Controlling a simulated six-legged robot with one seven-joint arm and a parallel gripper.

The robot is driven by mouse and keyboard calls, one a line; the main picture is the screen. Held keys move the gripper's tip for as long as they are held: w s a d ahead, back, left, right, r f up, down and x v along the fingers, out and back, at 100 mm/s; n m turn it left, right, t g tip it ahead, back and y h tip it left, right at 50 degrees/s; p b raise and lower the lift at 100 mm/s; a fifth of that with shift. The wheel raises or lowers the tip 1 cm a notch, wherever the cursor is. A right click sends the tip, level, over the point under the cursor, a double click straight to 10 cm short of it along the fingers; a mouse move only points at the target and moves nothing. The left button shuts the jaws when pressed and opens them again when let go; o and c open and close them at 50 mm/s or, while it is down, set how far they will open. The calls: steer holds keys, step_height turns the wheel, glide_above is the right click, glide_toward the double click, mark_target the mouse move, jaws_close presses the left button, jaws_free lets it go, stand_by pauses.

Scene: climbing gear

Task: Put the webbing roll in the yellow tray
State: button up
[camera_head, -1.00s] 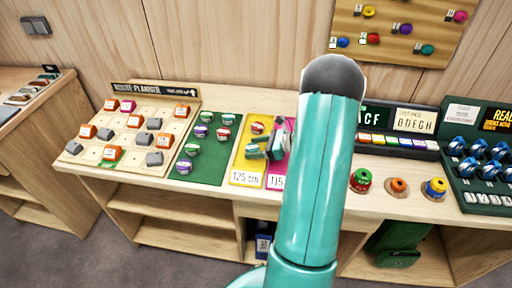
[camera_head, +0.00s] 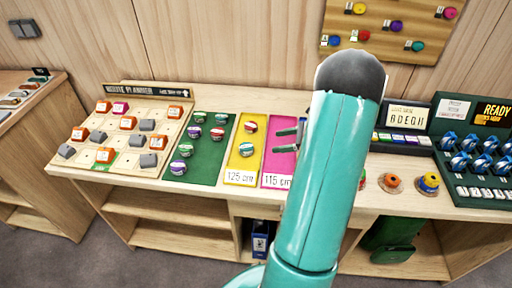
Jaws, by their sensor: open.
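The yellow tray (camera_head: 240,175), labelled 125 cm, stands in the middle of the bench. Two webbing rolls lie in it: a red-and-white striped one (camera_head: 250,127) towards the back and a green-and-white striped one (camera_head: 246,149) in front of it. My gripper (camera_head: 281,140) is open and empty above the pink tray (camera_head: 277,180), to the right of the yellow tray and apart from both rolls. My arm hides the right part of the pink tray.
A green mat (camera_head: 205,174) with several striped rolls lies left of the yellow tray. A planner board (camera_head: 84,162) with blocks is farther left. Orange (camera_head: 391,182) and yellow-and-blue (camera_head: 429,182) round items stand right of my arm. Display panels stand at the back right.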

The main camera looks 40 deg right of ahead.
steer(key=w+a+r+n+g, duration=0.1)
steer(key=a+r+n+g, duration=0.3)
steer(key=a, duration=0.4)
steer(key=w+a+r+n+g+h, duration=0.1)
steer(key=a+r+n, duration=0.35)
steer(key=a, duration=0.35)
steer(key=w+a+r+n+g, duration=0.1)
steer(key=a+r+n+g, duration=0.2)
steer(key=a+n, duration=0.4)
steer(key=s+a+r+n+t+h, duration=0.1)
steer(key=s+a+r+n+h, duration=0.2)
steer(key=a+n, duration=0.4)
steer(key=s+a+r+n+t+h, duration=0.1)
steer(key=s+a+r+n+h, duration=0.2)
steer(key=s+a+n, duration=0.3)
steer(key=shift+s+a+r+n+h, duration=0.3)
steer(key=shift+a+r+n, duration=0.35)
steer(key=shift+a, duration=0.4)
steer(key=shift+d, duration=0.1)
